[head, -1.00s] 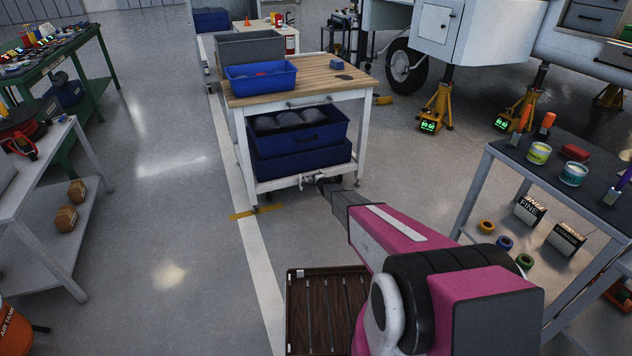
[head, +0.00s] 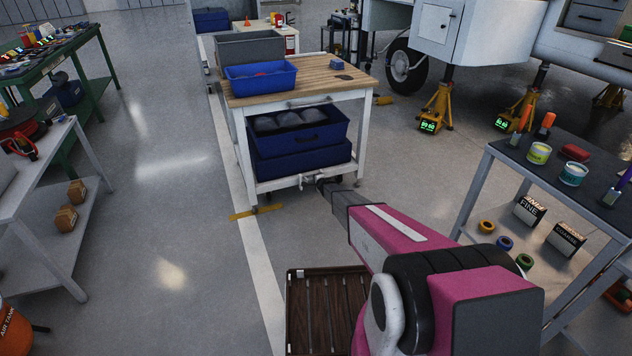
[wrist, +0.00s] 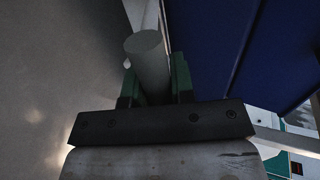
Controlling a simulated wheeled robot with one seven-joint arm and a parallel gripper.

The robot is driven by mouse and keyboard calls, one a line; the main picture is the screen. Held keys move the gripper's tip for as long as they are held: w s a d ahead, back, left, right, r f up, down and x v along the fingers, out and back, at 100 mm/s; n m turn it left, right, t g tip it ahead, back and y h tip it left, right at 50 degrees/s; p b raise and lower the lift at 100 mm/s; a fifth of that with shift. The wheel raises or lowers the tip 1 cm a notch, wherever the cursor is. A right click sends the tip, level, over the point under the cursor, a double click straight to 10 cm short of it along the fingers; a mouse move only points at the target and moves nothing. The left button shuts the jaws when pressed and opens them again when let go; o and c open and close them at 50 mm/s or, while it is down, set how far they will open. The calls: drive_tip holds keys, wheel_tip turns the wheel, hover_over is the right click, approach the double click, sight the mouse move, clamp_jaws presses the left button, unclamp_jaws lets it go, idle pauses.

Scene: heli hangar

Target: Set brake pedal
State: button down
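The cart (head: 254,160) with a wooden top stands ahead in the head view. Its brake pedal (head: 311,180) shows as a small pale piece low at the cart's front, beside the lower frame. My gripper (head: 325,183) reaches it from the right; its fingers are too small to make out there. In the wrist view, the green fingers of my gripper (wrist: 157,85) lie close on both sides of a grey cylinder (wrist: 147,58), which appears to be the pedal. I see no gap between them. The lower parts of the cylinder are hidden behind my gripper.
Blue bins (head: 300,132) sit on the cart's lower shelf. A dark slatted tray (head: 325,305) is in the near foreground. A grey table (head: 560,165) with cans stands at right, workbenches at left. The floor left of the cart is clear.

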drive_tip(key=c, duration=1)
unclamp_jaws()
drive_tip(key=shift+o, duration=0.2)
drive_tip(key=v, duration=1)
drive_tip(key=shift+s, duration=0.35)
drive_tip(key=shift+d+r, duration=0.2)
